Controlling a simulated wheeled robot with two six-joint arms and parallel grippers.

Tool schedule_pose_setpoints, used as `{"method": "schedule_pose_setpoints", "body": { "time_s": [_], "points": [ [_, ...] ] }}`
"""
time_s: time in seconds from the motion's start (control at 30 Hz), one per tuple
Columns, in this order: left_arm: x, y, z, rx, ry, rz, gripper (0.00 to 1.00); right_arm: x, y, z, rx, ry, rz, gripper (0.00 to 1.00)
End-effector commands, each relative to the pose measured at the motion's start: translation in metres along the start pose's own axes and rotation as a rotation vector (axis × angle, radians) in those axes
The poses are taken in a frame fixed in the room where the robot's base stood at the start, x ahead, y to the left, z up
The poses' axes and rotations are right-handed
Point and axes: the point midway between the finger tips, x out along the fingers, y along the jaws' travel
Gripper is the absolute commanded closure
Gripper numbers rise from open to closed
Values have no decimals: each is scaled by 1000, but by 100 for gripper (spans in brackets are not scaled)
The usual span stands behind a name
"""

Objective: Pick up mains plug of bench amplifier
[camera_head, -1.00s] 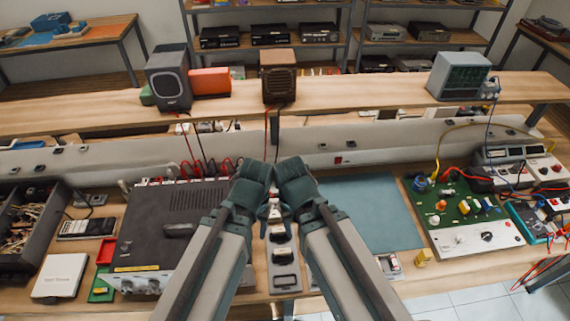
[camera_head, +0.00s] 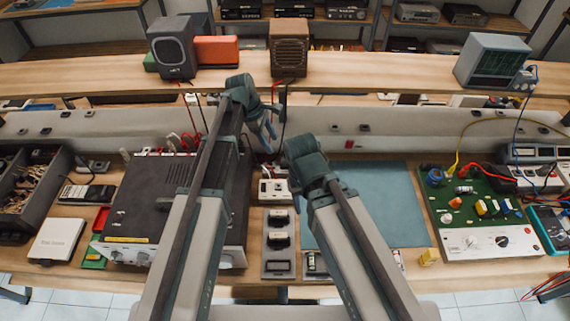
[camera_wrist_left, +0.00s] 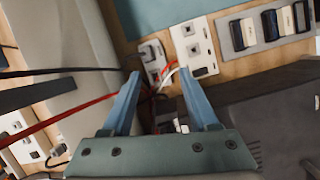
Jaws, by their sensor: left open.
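The bench amplifier (camera_head: 150,200) is the dark box with front knobs on the left of the bench. My left gripper (camera_head: 268,133) is open above the rear of the bench, right of the amplifier's back corner. In the left wrist view its two blue fingers (camera_wrist_left: 160,75) are apart, with red and white leads showing beyond and between them. A small socket block with a dark plug-like piece (camera_wrist_left: 152,60) lies just past the fingertips; I cannot tell if this is the amplifier's mains plug. My right gripper (camera_head: 305,160) hangs over the blue mat; its fingers are hidden.
A white socket plate (camera_head: 274,190) and a grey panel with black modules (camera_head: 279,240) lie right of the amplifier. The blue mat (camera_head: 390,205) is mostly clear. A green circuit board (camera_head: 480,210) is farther right. A shelf with speakers (camera_head: 290,48) stands behind.

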Motion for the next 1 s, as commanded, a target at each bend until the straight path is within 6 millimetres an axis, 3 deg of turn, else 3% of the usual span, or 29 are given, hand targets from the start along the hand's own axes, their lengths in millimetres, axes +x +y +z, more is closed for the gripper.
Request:
{"method": "schedule_pose_setpoints", "body": {
  "time_s": [0.03, 0.2, 0.53, 1.0],
  "points": [
    [1, 14, -6, -68, -16, 9, 40, 3, 0, 0, 0, 0, 0, 50],
    [-2, 29, -13, -207, -50, 22, 40, 5, 0, 0, 0, 0, 0, 50],
    [5, 30, -14, -233, -57, 23, 40, 12, -1, -1, 0, 0, 0, 50],
    [71, 31, -12, -230, -56, 23, 40, 73, -7, -4, 1, 0, 0, 50]
  ]
}}
